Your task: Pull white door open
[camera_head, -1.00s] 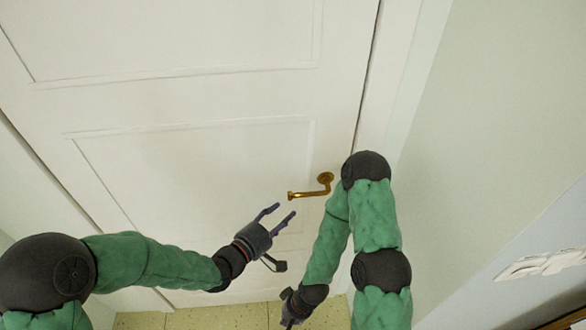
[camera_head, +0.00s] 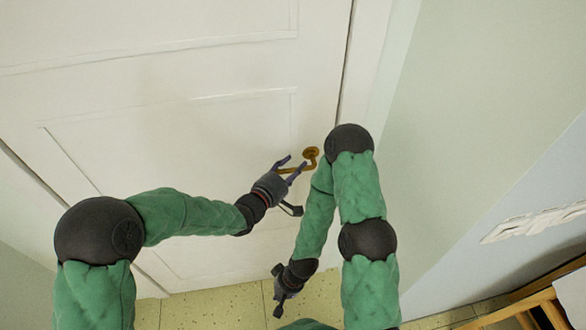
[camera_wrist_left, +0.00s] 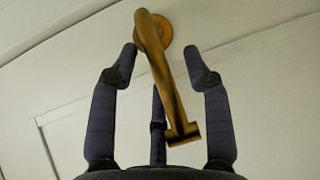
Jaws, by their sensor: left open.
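The white door (camera_head: 190,140) fills the left and middle of the head view and looks shut in its frame. Its brass handle (camera_head: 310,155) sits near the door's right edge. My left gripper (camera_head: 289,165) is open at the handle. In the left wrist view the brass handle (camera_wrist_left: 160,75) lies between the spread fingers of the left gripper (camera_wrist_left: 161,62); I cannot tell whether they touch it. My right gripper (camera_head: 281,285) hangs low near the floor, away from the handle; its fingers are too small to read.
A pale wall (camera_head: 470,130) with white switch plates (camera_head: 535,222) stands at the right. Wooden furniture (camera_head: 530,305) is at the lower right corner. Speckled floor tiles (camera_head: 225,305) show below the door.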

